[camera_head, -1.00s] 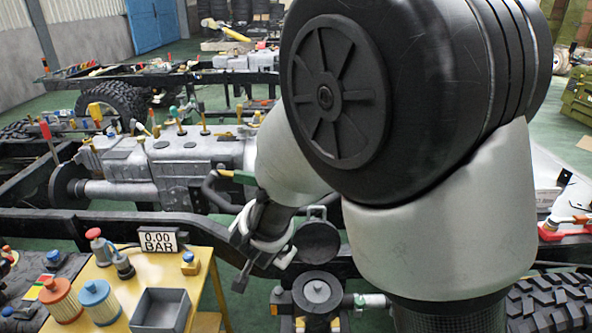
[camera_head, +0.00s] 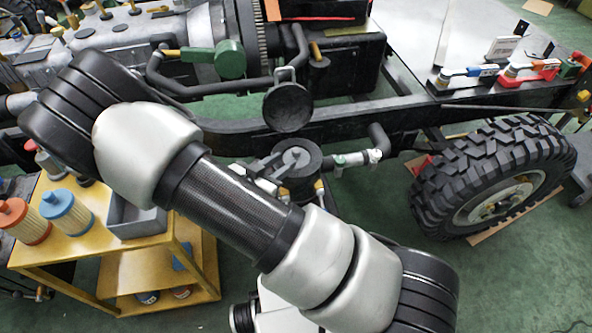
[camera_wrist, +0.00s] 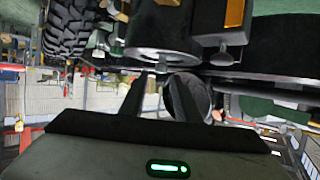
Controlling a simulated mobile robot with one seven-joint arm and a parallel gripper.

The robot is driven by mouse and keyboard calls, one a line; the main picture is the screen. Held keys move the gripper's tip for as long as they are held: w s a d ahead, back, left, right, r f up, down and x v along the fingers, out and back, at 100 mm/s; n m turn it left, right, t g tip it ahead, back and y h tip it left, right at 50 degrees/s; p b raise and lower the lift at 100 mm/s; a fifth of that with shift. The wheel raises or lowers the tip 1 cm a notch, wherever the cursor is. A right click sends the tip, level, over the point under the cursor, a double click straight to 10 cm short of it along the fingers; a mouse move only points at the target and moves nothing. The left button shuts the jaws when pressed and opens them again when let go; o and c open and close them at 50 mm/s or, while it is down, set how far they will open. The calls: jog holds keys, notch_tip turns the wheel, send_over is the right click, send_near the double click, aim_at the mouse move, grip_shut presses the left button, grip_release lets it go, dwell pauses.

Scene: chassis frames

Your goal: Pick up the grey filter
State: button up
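The grey filter (camera_head: 295,158) sits upright in a round black housing (camera_head: 303,179) at the chassis rail, with only its top showing in the head view. The housing's round lid (camera_head: 288,107) stands open behind it. The wrist picture looks upside down. There the dark housing (camera_wrist: 163,28) hangs just beyond the fingertips, and the lid (camera_wrist: 196,92) shows behind the right finger. In the head view my arm hides most of the gripper, close to the left of the housing.
A yellow cart (camera_head: 90,250) at left carries an orange filter (camera_head: 27,222), a blue filter (camera_head: 68,214) and an open grey bin (camera_head: 135,222). A pipe (camera_head: 360,155) runs right from the housing. A big tyre (camera_head: 490,175) stands at right, with green floor around it.

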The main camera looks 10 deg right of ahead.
aim_at(294, 153)
jog(key=b+x, duration=0.1)
jog(key=x, duration=0.8)
jog(key=shift+a+b, duration=0.1)
jog(key=shift+b, duration=0.25)
jog(key=shift+r, duration=0.1)
grip_shut()
